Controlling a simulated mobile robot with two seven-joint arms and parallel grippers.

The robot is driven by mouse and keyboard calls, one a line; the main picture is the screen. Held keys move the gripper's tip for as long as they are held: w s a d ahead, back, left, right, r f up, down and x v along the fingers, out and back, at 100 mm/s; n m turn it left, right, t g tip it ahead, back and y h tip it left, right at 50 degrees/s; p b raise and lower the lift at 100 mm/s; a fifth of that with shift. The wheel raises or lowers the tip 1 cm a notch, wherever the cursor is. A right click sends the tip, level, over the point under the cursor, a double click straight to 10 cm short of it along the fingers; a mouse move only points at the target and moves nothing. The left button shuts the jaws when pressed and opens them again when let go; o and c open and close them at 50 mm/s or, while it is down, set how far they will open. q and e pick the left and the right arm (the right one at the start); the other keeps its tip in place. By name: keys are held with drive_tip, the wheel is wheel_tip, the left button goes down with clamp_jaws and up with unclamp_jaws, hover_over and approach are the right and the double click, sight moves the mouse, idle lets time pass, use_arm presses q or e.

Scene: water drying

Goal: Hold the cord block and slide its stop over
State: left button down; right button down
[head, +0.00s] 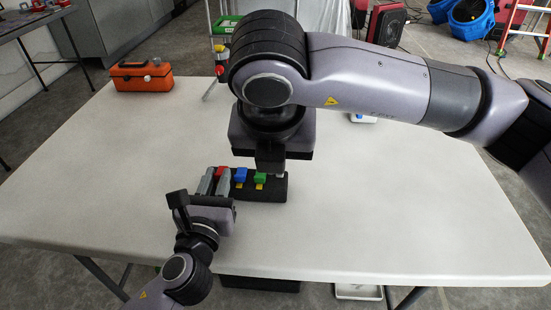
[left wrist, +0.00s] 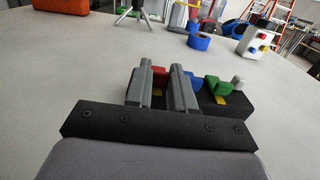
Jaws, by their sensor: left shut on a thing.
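The cord block (head: 262,195) is a long black block near the table's front edge. On it sit a red stop (head: 219,171), a blue stop (head: 240,175) and a green stop (head: 260,178). My left gripper (head: 214,183) is shut on the left end of the block, its grey fingers either side of the red stop. In the left wrist view the fingers (left wrist: 161,90) partly hide the block (left wrist: 233,104) and blue stop. A grey peg (left wrist: 238,82) stands at its right end. My right gripper (head: 270,160) points down over the block's right part; its fingers are mostly hidden.
An orange toolbox (head: 141,78) stands at the table's far left. The white table (head: 400,215) is clear to the right and left of the block.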

use_arm(q)
drive_tip(key=c, duration=0.9)
unclamp_jaws()
